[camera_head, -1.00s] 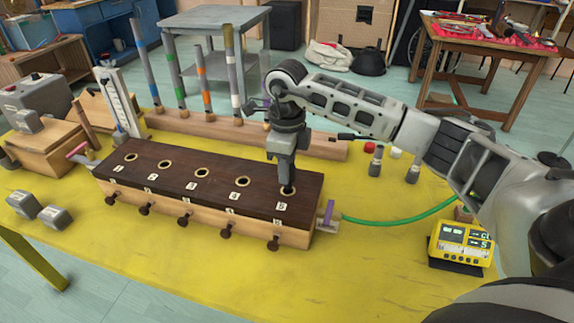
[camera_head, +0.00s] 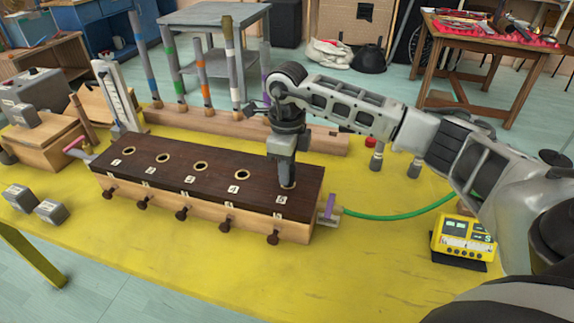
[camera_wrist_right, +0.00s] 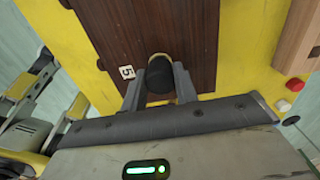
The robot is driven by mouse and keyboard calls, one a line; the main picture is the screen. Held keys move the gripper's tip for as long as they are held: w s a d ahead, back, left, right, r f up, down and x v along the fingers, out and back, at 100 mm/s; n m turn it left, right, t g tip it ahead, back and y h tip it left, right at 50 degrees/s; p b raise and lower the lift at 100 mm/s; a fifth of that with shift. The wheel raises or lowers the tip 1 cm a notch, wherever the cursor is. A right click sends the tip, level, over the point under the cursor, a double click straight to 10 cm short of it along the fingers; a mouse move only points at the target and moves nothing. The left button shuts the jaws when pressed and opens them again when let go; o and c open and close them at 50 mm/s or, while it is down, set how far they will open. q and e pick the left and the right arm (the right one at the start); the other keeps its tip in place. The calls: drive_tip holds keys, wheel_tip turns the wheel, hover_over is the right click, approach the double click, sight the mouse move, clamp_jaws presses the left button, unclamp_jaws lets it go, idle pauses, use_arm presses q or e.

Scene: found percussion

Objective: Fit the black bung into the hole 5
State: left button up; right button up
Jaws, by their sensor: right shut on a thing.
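The black bung (camera_wrist_right: 159,75) is between the fingers of my right gripper (camera_wrist_right: 160,88) in the right wrist view, and the fingers are shut on it. The brass-rimmed hole 5 (camera_wrist_right: 160,56) shows just beyond the bung, partly covered by it. In the head view my right gripper (camera_head: 287,184) points down at the right end of the dark wooden box top (camera_head: 215,180), behind the label 5 (camera_head: 281,200). There the fingers hide the hole and the bung. I cannot tell how deep the bung sits in the hole. My left gripper is not in view.
Several open brass-rimmed holes, such as hole 4 (camera_head: 239,174), run leftward along the box. Wooden knobs (camera_head: 273,238) stick out of its front. A green hose (camera_head: 400,215) leaves its right end near a yellow meter (camera_head: 463,240). Coloured tubes (camera_head: 203,75) stand behind.

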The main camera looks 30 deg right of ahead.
use_arm(q)
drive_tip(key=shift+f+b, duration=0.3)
drive_tip(key=shift+b, duration=0.15)
use_arm(e)
drive_tip(key=shift+f, duration=0.7)
drive_tip(key=o, duration=1)
drive_tip(key=shift+w+r, duration=0.1)
drive_tip(key=shift+r, duration=0.65)
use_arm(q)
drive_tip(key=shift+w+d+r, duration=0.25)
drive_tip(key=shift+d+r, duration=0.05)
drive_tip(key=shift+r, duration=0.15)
use_arm(e)
wheel_tip(320, 180, up, 14)
drive_tip(key=shift+r, duration=0.25)
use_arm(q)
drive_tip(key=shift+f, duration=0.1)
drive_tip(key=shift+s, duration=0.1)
